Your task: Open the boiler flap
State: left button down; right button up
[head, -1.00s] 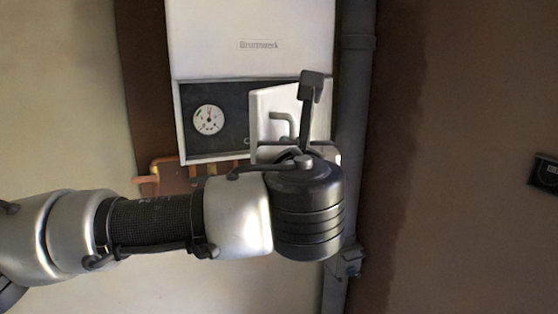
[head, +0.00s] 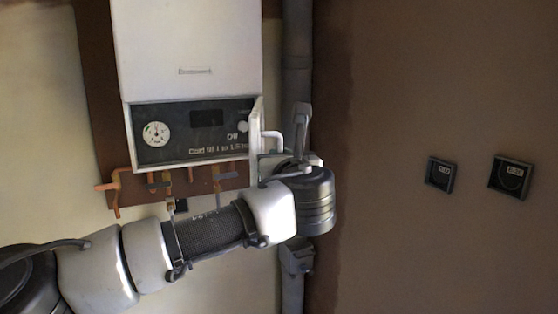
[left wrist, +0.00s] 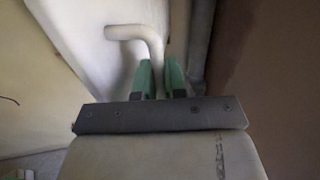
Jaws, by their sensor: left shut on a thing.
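The boiler (head: 190,50) hangs on the wall at the upper left of the head view. Its flap (head: 257,122) stands swung out at the right end of the dark control panel (head: 190,152), seen nearly edge-on. The flap's bent bar handle (head: 272,135) sticks out to the right. In the left wrist view the handle (left wrist: 135,32) runs down between the green fingertips of my left gripper (left wrist: 160,78), which is shut on it. The white flap face (left wrist: 90,40) lies behind it. My right gripper is in neither view.
A grey vertical pipe (head: 297,60) runs close to the right of the boiler. Copper pipe stubs (head: 115,188) and valves sit below it. Two dark square wall boxes (head: 440,174) are on the brown wall at right, which is otherwise clear.

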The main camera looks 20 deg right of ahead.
pick_arm(q)
jog(key=shift+w+a+r, duration=0.15)
jog(key=shift+a, duration=0.05)
jog(key=c, duration=1.5)
grip_release()
jog(key=b+v, duration=0.5)
jog(key=v, duration=0.5)
jog(key=shift+s, duration=0.3)
